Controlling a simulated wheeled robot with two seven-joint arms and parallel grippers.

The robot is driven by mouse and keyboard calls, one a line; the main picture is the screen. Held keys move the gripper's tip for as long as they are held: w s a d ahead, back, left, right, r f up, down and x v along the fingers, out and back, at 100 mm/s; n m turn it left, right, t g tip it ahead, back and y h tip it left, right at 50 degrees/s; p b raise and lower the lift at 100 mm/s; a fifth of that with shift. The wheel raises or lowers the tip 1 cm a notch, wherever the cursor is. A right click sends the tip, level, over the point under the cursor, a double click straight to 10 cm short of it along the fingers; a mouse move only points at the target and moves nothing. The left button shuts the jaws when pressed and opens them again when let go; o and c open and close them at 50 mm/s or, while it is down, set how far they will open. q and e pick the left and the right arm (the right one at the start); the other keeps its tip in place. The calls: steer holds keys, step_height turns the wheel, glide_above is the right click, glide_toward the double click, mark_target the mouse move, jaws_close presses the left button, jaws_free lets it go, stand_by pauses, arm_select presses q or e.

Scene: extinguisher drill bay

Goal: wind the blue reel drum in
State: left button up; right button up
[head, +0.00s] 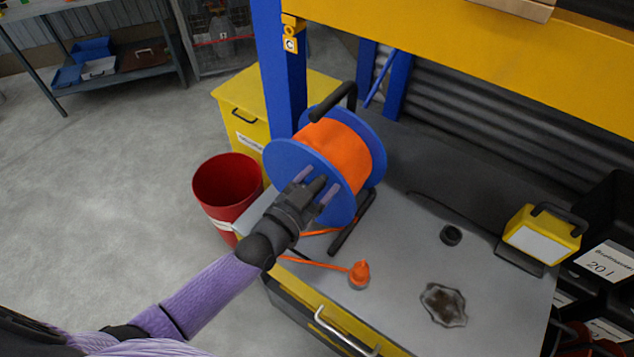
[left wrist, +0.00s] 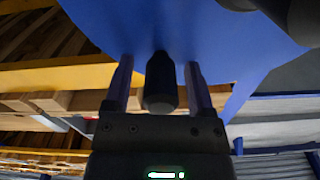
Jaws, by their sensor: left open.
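The blue reel drum (head: 294,160) stands on its black frame on the grey bench top, with orange cable (head: 340,148) wound on it. The drum's blue face (left wrist: 200,28) fills the top of the left wrist view. A black crank knob (left wrist: 160,82) sticks out from that face. My left gripper (head: 317,184) is at the drum's near face, open, with one finger on each side of the knob. In the left wrist view, gaps show between the knob and the fingers (left wrist: 158,75). An orange cable end with a plug (head: 359,272) lies on the bench. My right gripper is not in view.
A red bin (head: 226,184) and a yellow box (head: 242,110) stand left of the bench. A blue post (head: 283,85) rises behind the drum. A work lamp (head: 541,236), a black ring (head: 451,235) and a dark rag-like item (head: 443,304) are on the bench's right side.

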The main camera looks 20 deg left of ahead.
arm_select(q)
jaws_close()
stand_by(1.4)
